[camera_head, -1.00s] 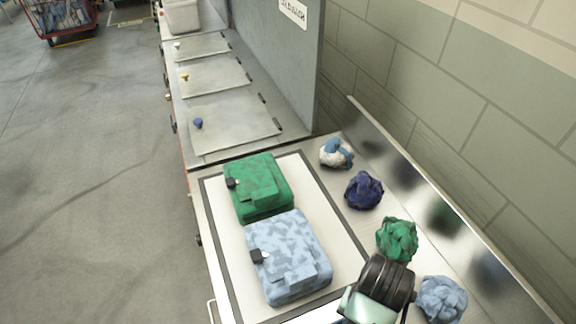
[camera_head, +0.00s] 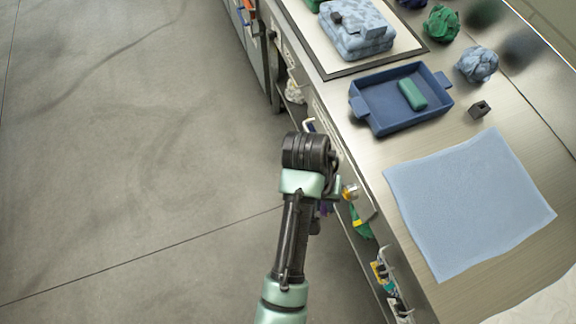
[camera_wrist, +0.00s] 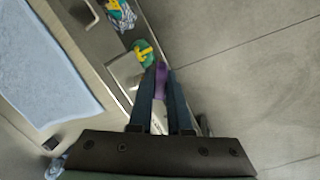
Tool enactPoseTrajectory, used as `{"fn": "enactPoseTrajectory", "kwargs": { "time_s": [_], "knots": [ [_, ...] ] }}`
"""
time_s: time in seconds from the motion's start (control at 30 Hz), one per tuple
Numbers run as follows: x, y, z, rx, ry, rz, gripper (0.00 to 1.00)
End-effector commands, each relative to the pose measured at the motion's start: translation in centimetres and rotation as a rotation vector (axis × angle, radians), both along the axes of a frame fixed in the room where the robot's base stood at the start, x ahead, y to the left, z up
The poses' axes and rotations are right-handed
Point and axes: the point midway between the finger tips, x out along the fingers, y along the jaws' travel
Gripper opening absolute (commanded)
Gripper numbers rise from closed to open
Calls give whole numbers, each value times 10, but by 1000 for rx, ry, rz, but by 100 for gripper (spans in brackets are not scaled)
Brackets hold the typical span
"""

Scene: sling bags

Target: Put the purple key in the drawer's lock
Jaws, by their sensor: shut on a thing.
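My gripper (camera_wrist: 161,76) is shut on the purple key (camera_wrist: 160,84), whose purple part shows between the two dark fingers in the wrist view. In the head view my gripper (camera_head: 326,207) is beside the bench front, below the worktop, and mostly hidden by my wrist; a small bit of purple shows there. A drawer front and its lock cannot be clearly made out. A bent metal handle (camera_head: 309,125) shows on the bench front just beyond my wrist. Another metal handle (camera_wrist: 86,13) shows in the wrist view.
Green and yellow items (camera_wrist: 145,52) sit just beyond the fingertips, on the bench's lower side. The worktop holds a blue tray (camera_head: 359,108), a light blue cloth (camera_head: 465,205) and a small dark block (camera_head: 480,109). The floor (camera_head: 130,170) to the left is clear.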

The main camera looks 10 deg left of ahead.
Motion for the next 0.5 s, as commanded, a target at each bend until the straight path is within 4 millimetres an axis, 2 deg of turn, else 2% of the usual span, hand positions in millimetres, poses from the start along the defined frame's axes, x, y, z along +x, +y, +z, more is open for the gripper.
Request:
{"fn": "enactPoseTrajectory", "kwargs": {
  "time_s": [0.03,0.1,0.3,0.5],
  "knots": [
    [-1,-2,-33,-60,-3,18,0],
    [-1,-6,-52,-156,-10,40,0],
    [1,-11,-99,-464,-49,122,0],
    [8,-5,-133,-788,-130,223,0]
  ]
}}
